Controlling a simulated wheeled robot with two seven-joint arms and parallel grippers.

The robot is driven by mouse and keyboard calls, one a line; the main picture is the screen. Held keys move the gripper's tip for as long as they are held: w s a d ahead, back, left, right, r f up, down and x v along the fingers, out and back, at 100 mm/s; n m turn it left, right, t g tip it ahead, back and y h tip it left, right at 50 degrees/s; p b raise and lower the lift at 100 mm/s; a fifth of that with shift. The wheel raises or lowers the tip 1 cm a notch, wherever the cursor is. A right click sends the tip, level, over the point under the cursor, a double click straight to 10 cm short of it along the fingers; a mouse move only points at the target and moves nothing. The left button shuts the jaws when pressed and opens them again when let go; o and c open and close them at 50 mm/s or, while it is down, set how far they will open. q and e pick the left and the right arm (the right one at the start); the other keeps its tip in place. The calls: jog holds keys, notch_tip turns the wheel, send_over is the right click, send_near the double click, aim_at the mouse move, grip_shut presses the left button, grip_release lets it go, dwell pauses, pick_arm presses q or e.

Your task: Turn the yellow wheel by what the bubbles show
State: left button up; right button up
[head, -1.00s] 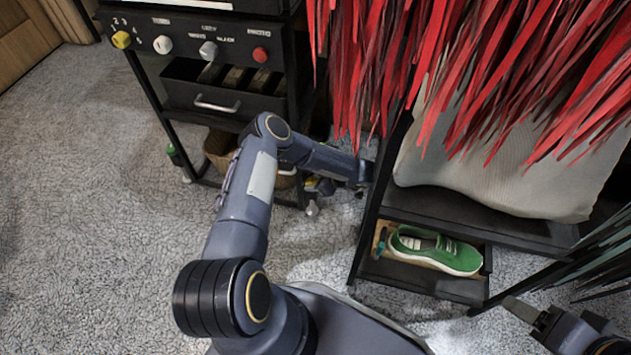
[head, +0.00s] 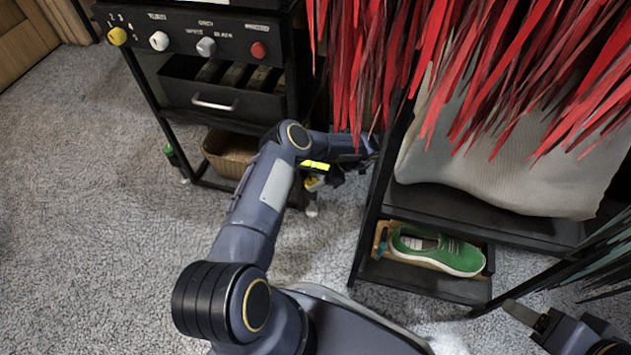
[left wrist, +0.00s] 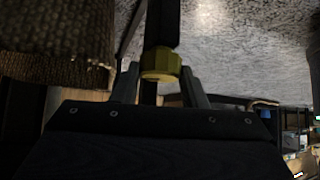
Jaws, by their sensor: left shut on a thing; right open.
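A yellow faceted wheel (left wrist: 160,64) sits at the end of a dark post in the left wrist view. My left gripper (left wrist: 160,82) is shut on it, with one finger on each side. In the head view my left forearm reaches toward the red strips; a small yellow patch (head: 313,184) shows below the wrist, and the fingers there are too small to make out. My right gripper (head: 512,307) is open and empty at the lower right. I see no bubbles in either view.
A dark panel (head: 180,45) at the upper left carries yellow, white, grey and red knobs. A drawer (head: 213,104) and a basket (head: 230,150) are below it. A green sneaker (head: 437,250) lies on a low shelf. Red strips (head: 460,70) hang at the upper right. The left floor is clear.

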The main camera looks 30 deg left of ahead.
dwell(0.5)
pick_arm(q)
jog(key=o, duration=1)
jog(key=shift+c, duration=0.2)
